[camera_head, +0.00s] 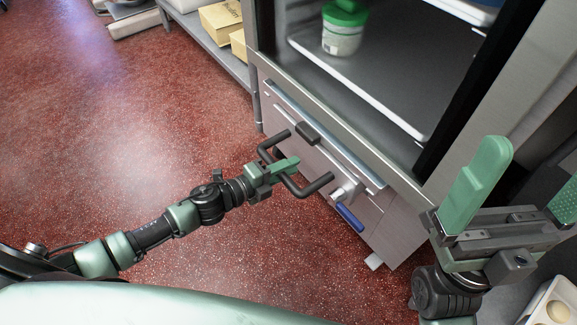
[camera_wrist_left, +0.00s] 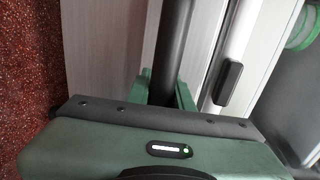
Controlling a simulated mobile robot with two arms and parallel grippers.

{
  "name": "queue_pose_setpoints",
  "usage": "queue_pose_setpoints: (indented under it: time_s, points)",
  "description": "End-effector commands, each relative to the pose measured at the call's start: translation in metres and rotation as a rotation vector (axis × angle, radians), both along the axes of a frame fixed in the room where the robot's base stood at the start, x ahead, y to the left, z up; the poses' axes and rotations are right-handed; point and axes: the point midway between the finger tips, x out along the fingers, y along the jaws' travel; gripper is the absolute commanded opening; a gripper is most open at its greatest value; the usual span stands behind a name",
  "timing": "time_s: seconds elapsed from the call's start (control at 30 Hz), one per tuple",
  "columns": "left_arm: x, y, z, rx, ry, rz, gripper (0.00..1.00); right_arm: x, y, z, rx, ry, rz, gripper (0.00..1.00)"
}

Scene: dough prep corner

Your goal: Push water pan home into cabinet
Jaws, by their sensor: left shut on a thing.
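The metal water pan (camera_head: 313,152) sits low in the cabinet (camera_head: 262,62), its front standing a little out from the cabinet face. A black bar handle (camera_head: 318,185) is on its front. My left gripper (camera_head: 287,165) is shut on the handle bar. In the left wrist view the green fingers (camera_wrist_left: 166,90) close around the dark bar (camera_wrist_left: 176,45). How deep the pan goes inside is hidden. My right gripper (camera_head: 530,180) is open and empty at the right, apart from the pan.
A valve with a blue lever (camera_head: 349,217) is on the lower front. Above, a tub with a green lid (camera_head: 343,30) stands on the cabinet's shelf. A shelf with yellow boxes (camera_head: 222,20) is behind. The red speckled floor (camera_head: 150,110) is clear at left.

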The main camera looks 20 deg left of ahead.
Motion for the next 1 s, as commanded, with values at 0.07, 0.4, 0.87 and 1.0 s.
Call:
queue_pose_setpoints:
  time_s: [0.07,0.4,0.87,1.0]
  points:
    - [0.0,0.0,0.0,0.001,-0.001,0.0,0.0,0.0,0.0,0.0,0.0,0.0,0.0,1.0]
    - [0.0,0.0,0.0,0.001,-0.001,0.0,0.0,0.0,0.0,0.0,0.0,0.001,0.0,1.0]
    - [0.021,-0.015,0.004,-0.002,-0.003,0.002,0.0,0.0,0.0,0.01,0.001,0.0,0.0,1.0]
    - [0.042,-0.031,0.002,-0.001,-0.002,0.003,0.0,-0.001,0.0,0.014,0.001,0.009,0.0,1.0]
